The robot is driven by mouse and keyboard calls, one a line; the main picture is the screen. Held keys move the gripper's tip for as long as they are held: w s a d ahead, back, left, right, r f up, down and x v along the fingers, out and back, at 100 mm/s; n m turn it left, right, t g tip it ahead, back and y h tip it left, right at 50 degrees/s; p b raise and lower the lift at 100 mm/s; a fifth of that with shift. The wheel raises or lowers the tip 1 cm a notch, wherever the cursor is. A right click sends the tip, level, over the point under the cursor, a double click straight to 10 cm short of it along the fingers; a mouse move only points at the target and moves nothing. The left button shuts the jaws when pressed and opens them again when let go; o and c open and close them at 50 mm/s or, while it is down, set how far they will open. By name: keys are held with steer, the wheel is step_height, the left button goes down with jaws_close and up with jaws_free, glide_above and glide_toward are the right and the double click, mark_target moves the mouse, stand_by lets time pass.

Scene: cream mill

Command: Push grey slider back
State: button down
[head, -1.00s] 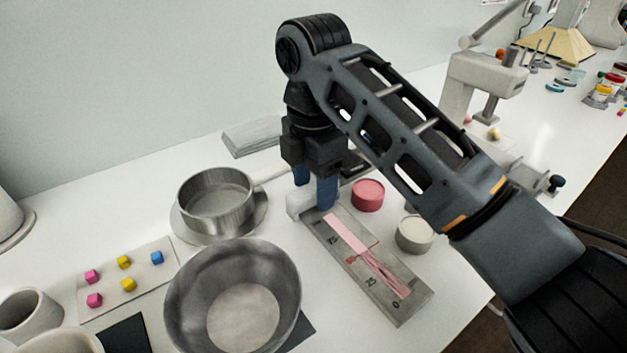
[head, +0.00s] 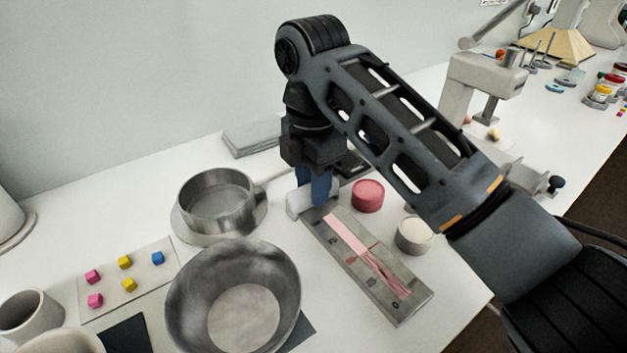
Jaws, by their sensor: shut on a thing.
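The grey slider (head: 298,206) is a pale block at the far end of a grey gauge block (head: 412,292). The gauge block has a pink streaked film and printed numbers along its length. My gripper (head: 315,190) points down with blue fingers and is shut on the slider. The fingers and arm hide part of the slider, so I cannot tell exactly how it meets the gauge block.
A red-pink round container (head: 367,196) and a whitish cup (head: 414,236) stand right of the gauge block. A metal bowl (head: 190,300) and a steel pan (head: 214,200) stand left. A press (head: 482,82) stands further right.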

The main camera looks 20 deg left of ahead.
mark_target(309, 183)
steer(key=shift+w+a+r, duration=0.1)
steer(key=shift+w+a, duration=0.15)
steer(key=shift+a, duration=0.1)
steer(key=c, duration=0.8)
jaws_free()
steer(key=shift+a, duration=0.1)
steer(key=shift+o, duration=0.2)
step_height(309, 183, up, 8)
steer(key=shift+f+p, duration=0.15)
steer(key=shift+p, duration=0.3)
